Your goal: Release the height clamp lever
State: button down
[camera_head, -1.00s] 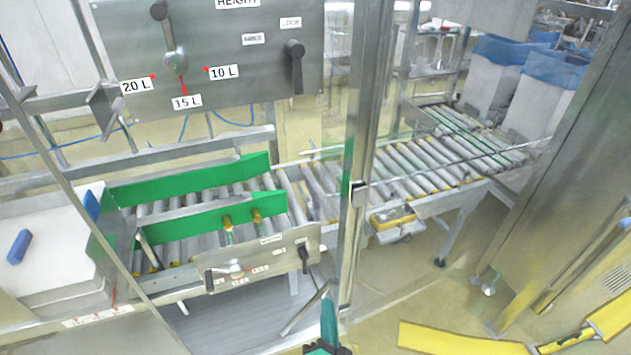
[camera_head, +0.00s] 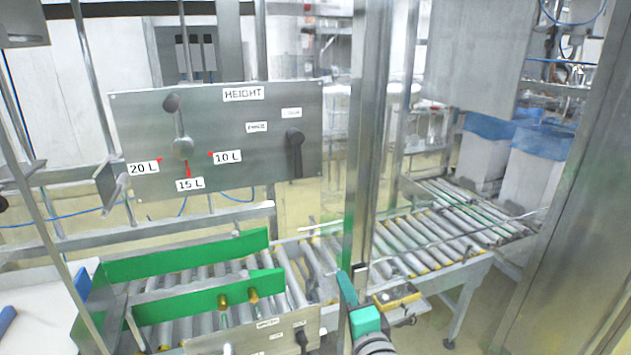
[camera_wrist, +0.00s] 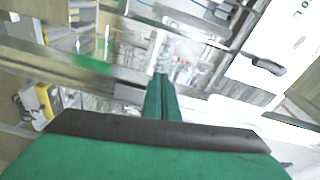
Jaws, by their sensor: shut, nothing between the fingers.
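The HEIGHT panel (camera_head: 230,180) is a grey metal plate at the upper left of the head view. Its clamp lever (camera_head: 295,150) is black and hangs down from a round knob near the panel's right side, below two small labels. My green gripper (camera_head: 347,285) is at the lower middle of the head view, lower than and to the right of the lever, and apart from it in the picture. In the wrist view its two green fingers (camera_wrist: 161,95) are together and empty. A black lever (camera_wrist: 265,65) on a pale panel shows at the right there; I cannot tell which panel it is.
A metal post (camera_head: 370,130) stands close behind my gripper, right of the panel. The panel's other crank handle (camera_head: 181,125) points at 15 L. Below are green guide rails (camera_head: 190,255), a roller conveyor (camera_head: 420,240) and a smaller panel (camera_head: 270,335) with its own black lever.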

aim_at(296, 155)
notch_tip(296, 155, up, 23)
jog(key=d+g+y, duration=0.1)
jog(key=y, duration=0.2)
jog(key=shift+s+f, duration=0.2)
jog(key=shift+s, duration=0.1)
jog(key=shift+d, duration=0.3)
jog(key=w+a, duration=0.7)
jog(key=w, duration=0.2)
jog(key=shift+a, duration=0.35)
jog(key=shift+a+f, duration=0.15)
jog(key=shift+a, duration=0.05)
